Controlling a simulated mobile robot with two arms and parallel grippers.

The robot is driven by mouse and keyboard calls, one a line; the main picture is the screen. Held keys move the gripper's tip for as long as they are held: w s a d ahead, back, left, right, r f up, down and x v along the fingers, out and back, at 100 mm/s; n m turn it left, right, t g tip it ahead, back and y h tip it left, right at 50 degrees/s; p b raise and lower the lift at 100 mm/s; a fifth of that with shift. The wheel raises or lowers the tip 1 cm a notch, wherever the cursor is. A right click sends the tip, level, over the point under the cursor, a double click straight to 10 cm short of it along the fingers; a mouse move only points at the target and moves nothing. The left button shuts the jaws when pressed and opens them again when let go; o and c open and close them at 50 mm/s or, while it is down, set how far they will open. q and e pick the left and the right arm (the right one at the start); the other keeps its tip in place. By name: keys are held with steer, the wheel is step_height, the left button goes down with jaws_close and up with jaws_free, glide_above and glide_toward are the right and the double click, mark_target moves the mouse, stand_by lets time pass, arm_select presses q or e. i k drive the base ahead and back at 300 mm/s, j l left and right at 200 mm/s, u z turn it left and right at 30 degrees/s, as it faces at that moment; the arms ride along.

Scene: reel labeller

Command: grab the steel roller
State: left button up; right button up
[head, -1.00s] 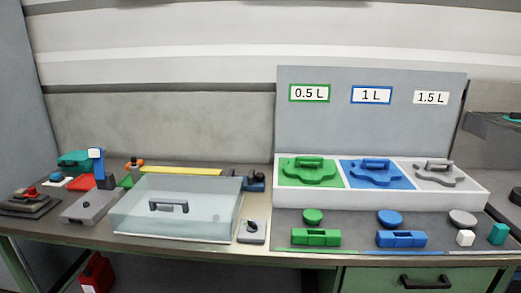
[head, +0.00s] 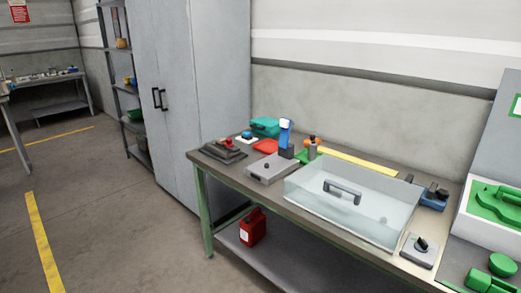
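I cannot pick out a steel roller for sure in the head view. The workbench (head: 225,178) runs from the middle to the lower right. On it stands a clear box-shaped cover (head: 310,200) with a dark grey handle (head: 342,191). A flat grey box with a small knob (head: 268,172) is left of the cover. A small grey block with a black knob (head: 419,251) is at its right front. A blue device with dark parts (head: 432,198) is behind its right end. Neither of my grippers is in view.
A red canister (head: 252,228) stands on the bench's lower shelf. A teal case (head: 265,126), a red piece (head: 265,146) and a yellow strip (head: 355,163) lie at the back. A grey cabinet (head: 195,100) stands left of the bench. The floor (head: 110,220) at left is clear.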

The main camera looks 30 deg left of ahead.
mark_target(313, 148)
steer(key=u, duration=0.5)
steer(key=i+j, duration=0.15)
steer(key=j, duration=0.15)
steer(key=i+j, duration=0.1)
steer(key=j, duration=0.2)
steer(key=i+j+z, duration=0.1)
steer(key=j, duration=0.2)
steer(key=i+j, duration=0.2)
steer(key=j, duration=0.15)
